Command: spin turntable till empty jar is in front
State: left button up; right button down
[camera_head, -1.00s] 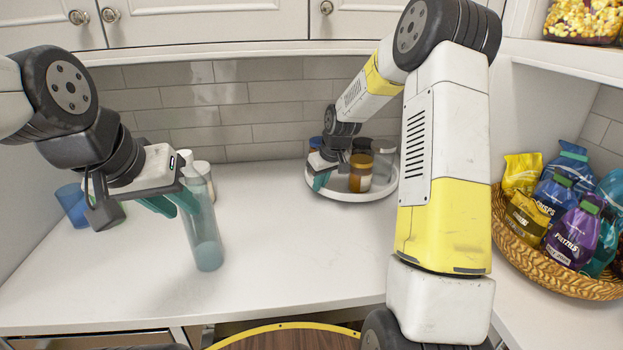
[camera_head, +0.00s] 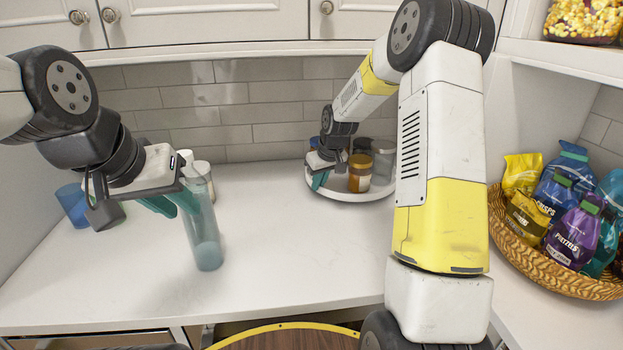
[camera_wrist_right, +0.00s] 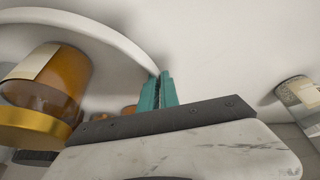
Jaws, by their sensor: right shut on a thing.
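The white turntable (camera_head: 340,194) stands on the counter near the back wall, with several jars on it. An amber jar with a label (camera_head: 360,173) is at its front; a gold-lidded amber jar (camera_wrist_right: 48,85) shows in the right wrist view. A clear, empty-looking jar (camera_head: 383,160) is at its right, partly behind my arm. My right gripper (camera_head: 320,180) is at the left rim; in the right wrist view its teal fingers (camera_wrist_right: 159,88) are shut at the rim's edge. My left gripper (camera_head: 172,204) is open, beside a bluish clear bottle (camera_head: 206,240).
A blue cup (camera_head: 72,205) stands at the far left and a small white-topped jar (camera_head: 203,172) behind the bottle. A wicker basket of snack bags (camera_head: 540,275) is at the right. The middle of the counter is clear.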

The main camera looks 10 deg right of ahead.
aim_at(310, 184)
jog(key=shift+w+a+m+h, duration=0.3)
jog(key=shift+w+a+m, duration=0.2)
jog(key=shift+w+m, duration=0.25)
jog(key=shift+w+a+m+h, duration=0.3)
jog(key=shift+w+a+m, duration=0.2)
jog(key=shift+w, duration=0.35)
jog(key=shift+w+a+m+h, duration=0.25)
jog(key=shift+w+m, duration=0.5)
jog(key=shift+w, duration=0.2)
jog(key=shift+w+a+m+h, duration=0.15)
jog(key=shift+w+m+h, duration=0.1)
jog(key=shift+w+m, duration=0.6)
jog(key=shift+w+f+m+h, duration=0.1)
jog(key=shift+w+m+h, duration=0.2)
jog(key=shift+w+m, duration=0.55)
jog(key=shift+w+m+h, duration=0.3)
jog(key=shift+w+m, duration=0.1)
jog(key=shift+w, duration=0.8)
jog(key=shift+w+d+m+h, duration=0.15)
jog(key=shift+w+m, duration=0.4)
jog(key=shift+w, duration=0.15)
jog(key=shift+w+d+m+h, duration=0.15)
jog(key=shift+w+m, duration=0.4)
jog(key=shift+w, duration=0.1)
jog(key=c, duration=1.6)
grip_release()
jog(key=shift+w, duration=0.1)
